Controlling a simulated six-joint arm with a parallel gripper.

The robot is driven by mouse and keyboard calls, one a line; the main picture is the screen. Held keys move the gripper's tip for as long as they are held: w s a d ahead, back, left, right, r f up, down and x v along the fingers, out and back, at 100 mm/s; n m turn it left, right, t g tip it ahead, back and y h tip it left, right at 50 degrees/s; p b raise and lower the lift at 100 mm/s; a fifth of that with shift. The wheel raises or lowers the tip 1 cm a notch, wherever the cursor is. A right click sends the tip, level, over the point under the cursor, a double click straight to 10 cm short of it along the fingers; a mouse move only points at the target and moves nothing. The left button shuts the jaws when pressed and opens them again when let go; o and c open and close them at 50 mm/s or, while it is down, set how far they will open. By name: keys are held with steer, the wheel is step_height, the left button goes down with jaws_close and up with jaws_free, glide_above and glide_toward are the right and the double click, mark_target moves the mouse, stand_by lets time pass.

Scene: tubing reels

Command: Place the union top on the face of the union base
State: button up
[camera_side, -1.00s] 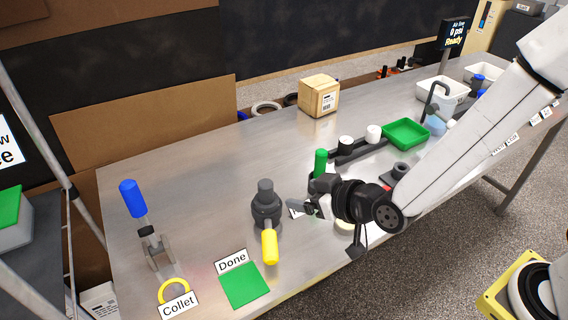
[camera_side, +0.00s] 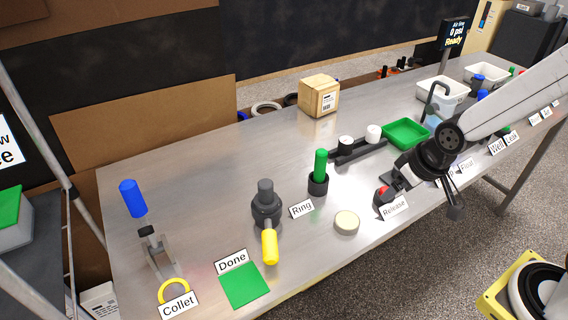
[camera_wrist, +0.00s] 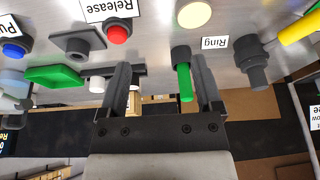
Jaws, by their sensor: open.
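No part is marked as the union top or union base, and I cannot tell for sure which they are. A dark square plate with a round raised collar (camera_wrist: 78,42) lies beside the red button in the wrist view; my arm hides it in the side view. A dark grey stepped fitting (camera_side: 265,205) stands upright on the table with a yellow handle (camera_side: 270,246) in front. My gripper (camera_side: 388,188) is above the table by the red button. In the wrist view my gripper (camera_wrist: 162,68) is open, with nothing held between its fingers.
A red button (camera_wrist: 117,35) is by the Release sign (camera_side: 395,207). A pale disc (camera_side: 346,222), a green-handled rod in a dark cup (camera_side: 319,182), a black rack with white caps (camera_side: 360,149) and a green tray (camera_side: 405,134) are nearby.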

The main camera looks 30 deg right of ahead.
steer(key=s+d+g, duration=0.1)
steer(key=s+d, duration=0.1)
steer(key=d, duration=0.1)
steer(key=shift+s+m, duration=0.3)
